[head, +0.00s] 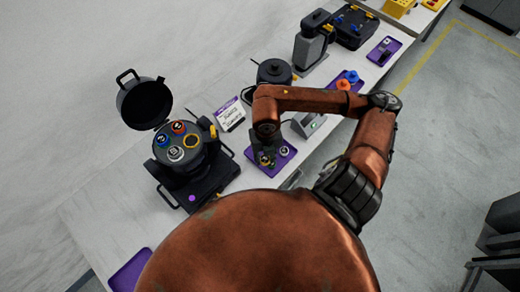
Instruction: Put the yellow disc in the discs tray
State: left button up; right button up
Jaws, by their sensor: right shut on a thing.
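My right gripper (266,157) reaches down over a small purple tray (291,159) on the bench. It is shut on a small dark piece with yellow, which looks like the yellow disc (264,161); the fingers and arm hide part of it. I cannot tell whether the disc touches the tray. A small grey-white disc (284,151) lies in this tray, right of the gripper. A black round can (183,158) at the left has blue, red, white and yellow rings on its top; the yellow ring (191,142) looks empty inside. My left gripper is not in view.
The can's open black lid (146,103) stands behind it. A white label card (230,114) and a black pot (274,71) stand behind the gripper. Another purple tray (354,78) holds orange and blue pieces. An empty-looking purple tray (130,270) lies front left.

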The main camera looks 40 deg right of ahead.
jog(key=w+d+f, duration=0.1)
jog(key=w+f, duration=0.1)
jog(key=w+d+f, duration=0.1)
jog(key=w+f, duration=0.1)
jog(key=w, duration=0.1)
jog(key=w+d+f, duration=0.1)
jog(key=w+f, duration=0.2)
jog(key=shift+d+f, duration=0.1)
jog(key=shift+d, duration=0.1)
jog(key=shift+f, duration=0.2)
jog(key=shift+w+d+f, duration=0.1)
jog(key=shift+w+f, duration=0.05)
jog(key=shift+f, duration=1.45)
jog(key=shift+f, duration=0.15)
jog(key=o, duration=0.5)
jog(key=shift+o, duration=0.8)
